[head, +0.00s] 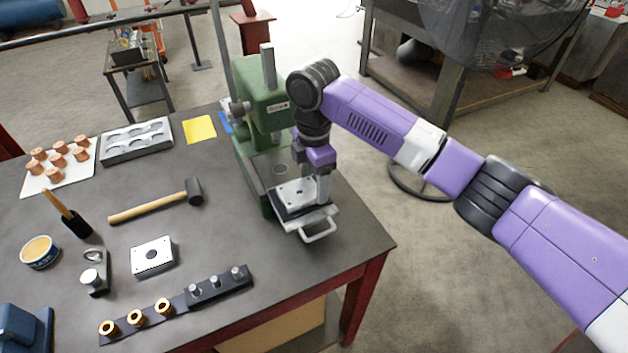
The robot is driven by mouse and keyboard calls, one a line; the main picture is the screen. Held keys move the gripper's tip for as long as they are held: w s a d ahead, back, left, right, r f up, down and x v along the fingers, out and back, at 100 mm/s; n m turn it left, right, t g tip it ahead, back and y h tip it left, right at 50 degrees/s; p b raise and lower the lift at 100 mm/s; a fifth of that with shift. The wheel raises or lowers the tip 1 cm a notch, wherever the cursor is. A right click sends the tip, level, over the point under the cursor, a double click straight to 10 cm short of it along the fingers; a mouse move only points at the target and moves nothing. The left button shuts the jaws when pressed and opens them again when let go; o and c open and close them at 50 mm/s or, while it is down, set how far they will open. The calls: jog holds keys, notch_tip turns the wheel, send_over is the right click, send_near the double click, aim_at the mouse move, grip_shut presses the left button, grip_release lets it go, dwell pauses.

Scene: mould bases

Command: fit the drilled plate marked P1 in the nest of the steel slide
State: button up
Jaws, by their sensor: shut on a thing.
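A light drilled plate (294,192) lies level at the steel slide (300,214) of the green press, with dark holes in its face. The slide's pale loop handle (320,231) sticks out toward the front. My gripper (318,190) points down at the plate's right and back edge, shut on it. The fingers and arm hide part of the plate and nest. I cannot tell whether the plate is seated in the nest or just above it. A second drilled plate (152,256) with a large centre hole lies on the table. No P1 mark is readable.
The green press (262,100) stands close behind my gripper. The table's right edge is near the slide.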

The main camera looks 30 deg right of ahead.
jog(key=o, duration=1.9)
